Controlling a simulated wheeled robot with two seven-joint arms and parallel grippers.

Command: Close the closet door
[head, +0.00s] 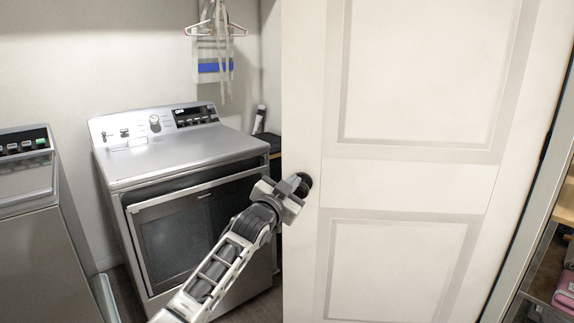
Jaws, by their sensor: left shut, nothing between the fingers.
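The white panelled closet door (405,175) stands open across the middle and right of the head view. Its free edge is on the left, and a dark round knob (304,182) sits near that edge. My left gripper (292,187) is shut and empty, with its fingertips right at the knob. I cannot tell whether the fingertips touch the knob or the door. My left arm reaches up from the bottom of the view. My right gripper is not in view.
A silver front-door machine (180,160) stands behind my left arm, and another appliance (30,230) is at the far left. Closet shelves (560,205) with folded pink cloth show at the right edge. A hanger (215,32) hangs on the back wall.

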